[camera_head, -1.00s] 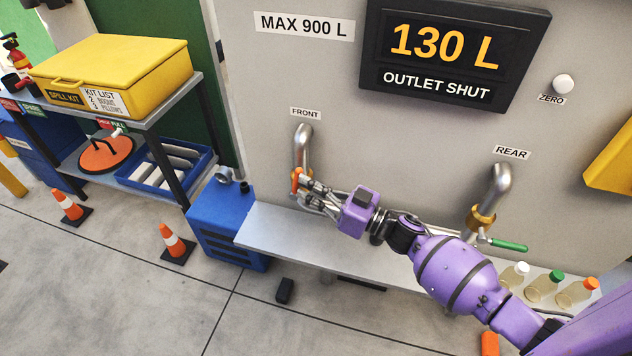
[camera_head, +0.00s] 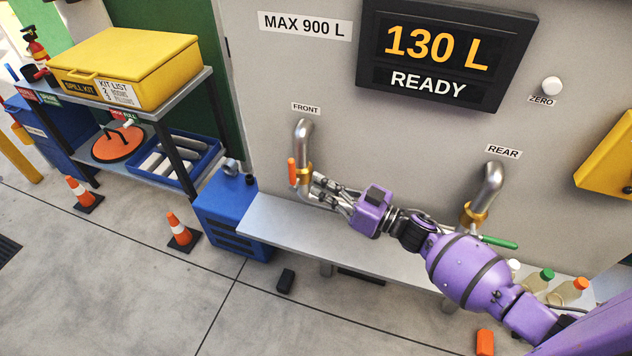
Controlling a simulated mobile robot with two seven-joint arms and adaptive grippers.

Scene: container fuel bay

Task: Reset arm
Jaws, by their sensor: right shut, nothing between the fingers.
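My right gripper (camera_head: 316,188) is on my purple arm, which comes in from the lower right. Its fingers are shut and empty, just right of the front outlet pipe (camera_head: 303,145). Whether a fingertip touches the pipe's brass valve, I cannot tell. The front valve's orange handle (camera_head: 292,172) stands upright at the left of the pipe. The rear outlet pipe (camera_head: 488,185) has a green handle (camera_head: 499,242) pointing right, partly behind my arm. The display (camera_head: 440,55) reads 130 L and READY. My left gripper is not in view.
A grey shelf (camera_head: 285,224) runs below the outlets, with several bottles (camera_head: 541,281) at its right end. A blue box (camera_head: 238,215) stands left of it. Two traffic cones (camera_head: 181,231) stand on the floor. A rack with a yellow spill kit (camera_head: 125,66) is at the left.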

